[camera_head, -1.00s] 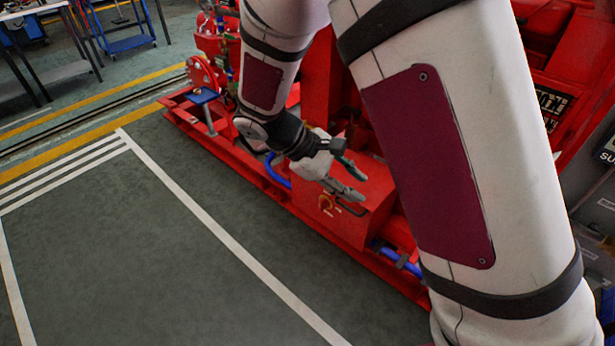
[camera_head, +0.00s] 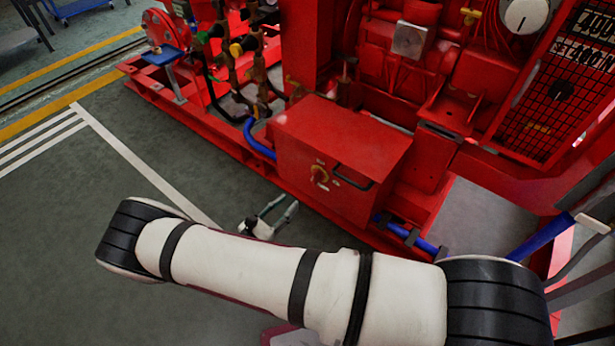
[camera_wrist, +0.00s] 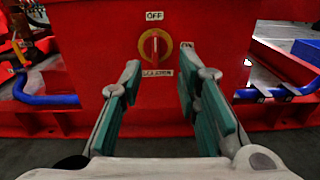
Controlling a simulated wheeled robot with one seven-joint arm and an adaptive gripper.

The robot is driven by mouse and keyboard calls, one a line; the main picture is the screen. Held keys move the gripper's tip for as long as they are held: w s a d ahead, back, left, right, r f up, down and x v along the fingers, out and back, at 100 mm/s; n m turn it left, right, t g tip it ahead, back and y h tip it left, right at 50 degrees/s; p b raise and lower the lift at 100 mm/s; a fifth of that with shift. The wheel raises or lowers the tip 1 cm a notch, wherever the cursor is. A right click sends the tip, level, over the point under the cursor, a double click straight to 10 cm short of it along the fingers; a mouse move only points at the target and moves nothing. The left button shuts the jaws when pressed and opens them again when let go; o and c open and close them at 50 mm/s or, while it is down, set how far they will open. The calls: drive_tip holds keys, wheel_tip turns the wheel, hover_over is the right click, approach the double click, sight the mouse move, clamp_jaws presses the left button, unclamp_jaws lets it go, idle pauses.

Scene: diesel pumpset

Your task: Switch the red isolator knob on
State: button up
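The isolator knob (camera_head: 319,174) is on the front of a red box (camera_head: 340,140). In the wrist view the knob (camera_wrist: 155,46) has a red handle on a round yellow plate. In the head view my gripper (camera_head: 272,214) is in front of the box, lower left of the knob.
Blue pipes (camera_head: 257,140) run beside the box, and a red base frame (camera_head: 225,148) lies beneath. The green floor (camera_head: 70,230) at left is clear.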

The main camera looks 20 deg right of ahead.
sight(313, 178)
drive_tip(key=shift+n+t, duration=0.3)
drive_tip(key=b+x, duration=0.1)
drive_tip(key=x, duration=0.3)
drive_tip(key=f+b+x, duration=0.1)
drive_tip(key=x, duration=0.4)
drive_tip(key=b+x, duration=0.1)
drive_tip(key=x, duration=0.4)
drive_tip(key=shift+w+a+f, duration=0.15)
drive_tip(key=shift+a, duration=0.05)
drive_tip(key=shift+c, duration=0.6)
clamp_jaws()
